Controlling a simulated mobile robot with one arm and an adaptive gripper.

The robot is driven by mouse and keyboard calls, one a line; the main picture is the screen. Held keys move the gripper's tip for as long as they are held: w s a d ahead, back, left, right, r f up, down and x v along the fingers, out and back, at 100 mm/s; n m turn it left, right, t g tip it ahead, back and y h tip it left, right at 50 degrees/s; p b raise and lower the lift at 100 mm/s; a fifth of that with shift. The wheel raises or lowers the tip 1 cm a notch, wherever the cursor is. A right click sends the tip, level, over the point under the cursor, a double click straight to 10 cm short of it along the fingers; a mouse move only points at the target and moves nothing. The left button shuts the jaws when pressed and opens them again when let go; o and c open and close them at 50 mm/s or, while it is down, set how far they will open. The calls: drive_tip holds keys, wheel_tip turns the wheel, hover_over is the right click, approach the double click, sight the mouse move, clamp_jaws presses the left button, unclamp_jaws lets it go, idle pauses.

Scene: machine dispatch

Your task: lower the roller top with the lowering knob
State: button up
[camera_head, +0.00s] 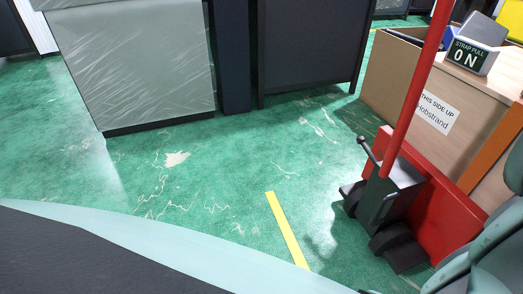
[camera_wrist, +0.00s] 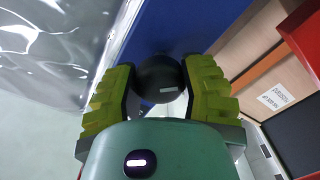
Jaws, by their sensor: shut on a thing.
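In the wrist view a round black knob (camera_wrist: 157,73) with a small pale label sits between the two yellow-green fingers of my gripper (camera_wrist: 160,82). The fingers press on it from both sides, and my gripper is shut on it. I take it to be the lowering knob; its label is too small to read. A dark blue surface (camera_wrist: 185,25) lies behind the knob. I cannot make out the roller top in either view. My gripper and the knob do not show in the head view; part of my arm is at its right edge.
A red and grey wheeled unit (camera_head: 395,195) with a red pole stands at the right. A plastic-wrapped block (camera_head: 135,65) stands at the upper left.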

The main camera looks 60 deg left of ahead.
drive_tip(key=n+b, duration=0.1)
drive_tip(key=n, duration=0.1)
drive_tip(key=n+b, duration=0.1)
drive_tip(key=n, duration=0.1)
drive_tip(key=n+b, duration=0.1)
drive_tip(key=n, duration=0.1)
drive_tip(key=shift+f+b, duration=0.3)
drive_tip(key=shift+b, duration=0.05)
drive_tip(key=shift+r+n+b, duration=0.1)
drive_tip(key=shift+n+b, duration=1)
drive_tip(key=shift+n, duration=0.6)
drive_tip(key=shift+r, duration=0.1)
drive_tip(key=o, duration=1.2)
drive_tip(key=shift+r, duration=0.1)
drive_tip(key=v, duration=1.2)
drive_tip(key=shift+r, duration=0.15)
